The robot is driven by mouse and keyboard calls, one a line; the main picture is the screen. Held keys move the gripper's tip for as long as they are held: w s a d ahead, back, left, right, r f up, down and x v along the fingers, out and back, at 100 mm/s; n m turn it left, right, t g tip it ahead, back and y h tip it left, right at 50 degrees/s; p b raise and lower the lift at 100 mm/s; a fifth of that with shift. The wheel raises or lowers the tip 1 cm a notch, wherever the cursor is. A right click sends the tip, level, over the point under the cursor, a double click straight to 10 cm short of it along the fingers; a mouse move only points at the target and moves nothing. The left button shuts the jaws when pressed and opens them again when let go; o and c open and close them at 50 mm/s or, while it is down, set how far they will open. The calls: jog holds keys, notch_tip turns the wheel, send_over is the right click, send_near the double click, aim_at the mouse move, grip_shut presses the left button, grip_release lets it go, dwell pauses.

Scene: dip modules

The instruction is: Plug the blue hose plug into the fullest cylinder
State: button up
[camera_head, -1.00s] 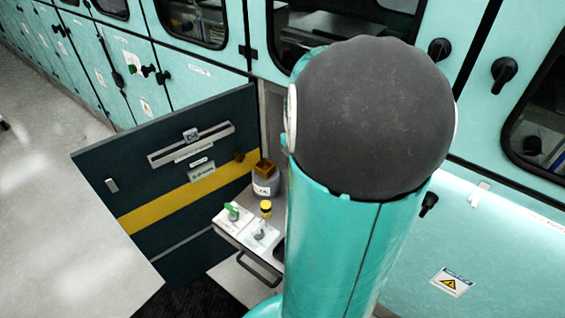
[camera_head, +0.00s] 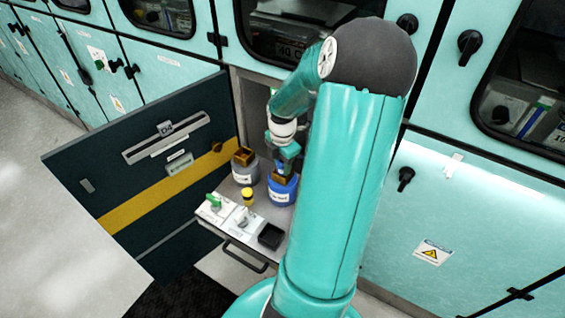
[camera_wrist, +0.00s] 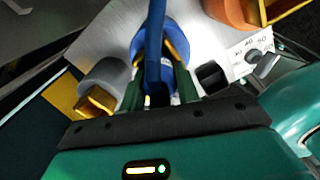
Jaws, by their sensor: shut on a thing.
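My gripper (camera_head: 288,155) is low over the metal shelf of the open cabinet, right at the top of a blue cylinder (camera_head: 281,194). In the wrist view its green fingers (camera_wrist: 159,88) are shut around the end of a blue hose (camera_wrist: 156,42). The blue plug at that end is mostly hidden between the fingers, so I cannot tell whether it touches the cylinder. The blue cylinder's rim (camera_wrist: 141,38) shows behind the hose. A grey cylinder (camera_head: 246,178) with a yellow-brown square bracket stands to its left. An orange cylinder (camera_wrist: 228,12) shows at the wrist view's upper right.
A green-handled valve (camera_head: 214,201), a grey-handled dial (camera_head: 242,216), a yellow-capped item (camera_head: 248,197) and a black square tray (camera_head: 270,236) sit toward the shelf's front. The dark open door (camera_head: 150,175) stands to the left. Teal cabinets line the back.

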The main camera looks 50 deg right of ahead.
jog(key=o, duration=1)
jog(key=shift+f, duration=0.1)
jog(key=shift+o, duration=0.2)
notch_tip(320, 180, up, 12)
jog(key=shift+r, duration=0.2)
jog(key=w+a+r+m+t+h, duration=0.1)
jog(key=w+a+r+m, duration=0.2)
jog(key=a, duration=0.6)
jog(key=w+a+r+m+h, duration=0.1)
jog(key=a+r+m, duration=0.25)
jog(key=a, duration=0.55)
jog(key=s+a+r+m+t+y, duration=0.1)
jog(key=s+a+r+m+t, duration=0.1)
jog(key=a, duration=0.7)
jog(key=s+a+r+m+t+y, duration=0.1)
jog(key=s+a+r+m+t, duration=0.1)
jog(key=s+a+m, duration=0.3)
jog(key=a+r+m, duration=0.1)
jog(key=a, duration=0.3)
jog(key=shift+r+t, duration=0.15)
jog(key=shift+t, duration=0.15)
